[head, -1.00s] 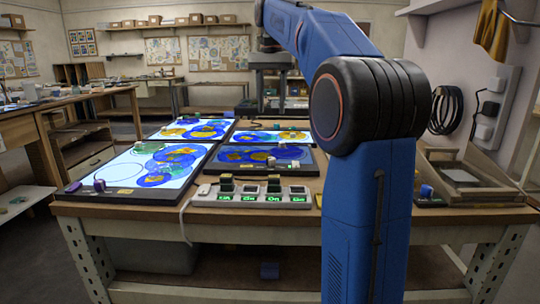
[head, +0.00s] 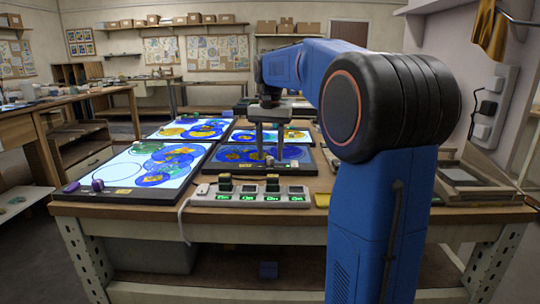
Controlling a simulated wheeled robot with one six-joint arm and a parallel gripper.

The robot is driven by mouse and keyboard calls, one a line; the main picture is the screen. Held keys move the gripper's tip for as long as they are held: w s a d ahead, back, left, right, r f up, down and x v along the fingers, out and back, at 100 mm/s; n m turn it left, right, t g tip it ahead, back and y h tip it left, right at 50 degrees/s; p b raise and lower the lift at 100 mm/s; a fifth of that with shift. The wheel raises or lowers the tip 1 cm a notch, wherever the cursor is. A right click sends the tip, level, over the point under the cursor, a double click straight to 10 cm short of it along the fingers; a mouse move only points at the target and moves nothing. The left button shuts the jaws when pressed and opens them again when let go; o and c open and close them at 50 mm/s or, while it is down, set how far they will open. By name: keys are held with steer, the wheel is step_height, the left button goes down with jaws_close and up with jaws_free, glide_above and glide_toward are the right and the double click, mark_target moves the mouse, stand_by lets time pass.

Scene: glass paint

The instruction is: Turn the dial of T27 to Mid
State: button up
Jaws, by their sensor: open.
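My gripper (head: 270,157) points down with its two fingers apart, over the front part of the unlit light panel (head: 228,166) at the middle right of the bench. A small dial (head: 270,161) on that panel's front edge shows between or just behind the fingertips; I cannot tell whether they touch it. Its setting is too small to read. The lit front-left panel (head: 110,180) has a purple-grey dial (head: 98,184) at its front edge. Two more lit panels, back left (head: 160,132) and back right (head: 300,135), lie behind. No T27 label is legible.
A power strip (head: 250,198) with several green "On" displays and plugs lies along the bench front (head: 150,212). A yellow item (head: 321,200) sits beside it. My arm hides much of the bench's right side. A wooden tray (head: 475,185) stands at the far right.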

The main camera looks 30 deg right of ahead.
steer(key=shift+f, duration=0.6)
jaws_close()
steer(key=shift+n, duration=0.5)
steer(key=n, duration=0.4)
steer(key=shift+n, duration=0.4)
steer(key=n, duration=0.6)
steer(key=shift+a, duration=0.1)
